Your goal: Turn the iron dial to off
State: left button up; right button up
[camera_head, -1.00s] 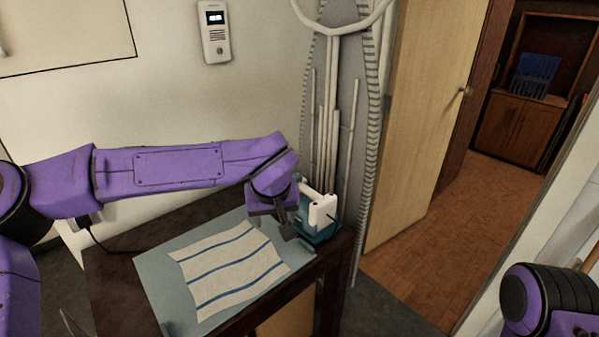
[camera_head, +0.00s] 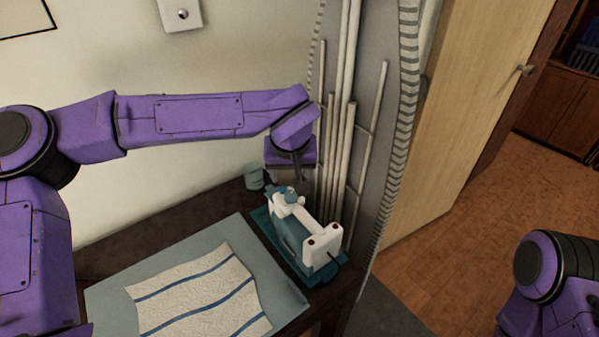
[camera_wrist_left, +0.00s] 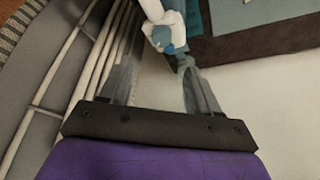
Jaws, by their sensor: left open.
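The white and teal iron (camera_head: 318,247) rests on a teal base (camera_head: 340,268) at the table's far right corner. A teal knob-like part (camera_head: 288,193), probably the dial, shows at its end nearest my left gripper (camera_head: 290,180). My left gripper is open, pointing down beside that end. In the left wrist view, the teal part (camera_wrist_left: 166,36) lies just beyond the fingertips (camera_wrist_left: 155,62), closer to the right finger; contact is unclear. The dial's marking cannot be read. Only part of my right arm shows at lower right; its gripper is out of view.
A striped cloth (camera_head: 190,300) lies on a grey-blue mat (camera_head: 110,296) on the dark table. A small cup-like object (camera_head: 254,178) stands behind the iron. An ironing board (camera_head: 385,100) stands upright close behind the arm, by the wall and door (camera_head: 440,110).

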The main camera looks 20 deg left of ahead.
aim_at(291, 194)
pick_arm(q)
jog(key=x, duration=0.9)
jog(key=shift+f, duration=0.5)
jog(key=shift+s+r, duration=0.1)
jog(key=shift+s, duration=0.2)
jog(key=shift+w, duration=0.1)
jog(key=c, duration=1.1)
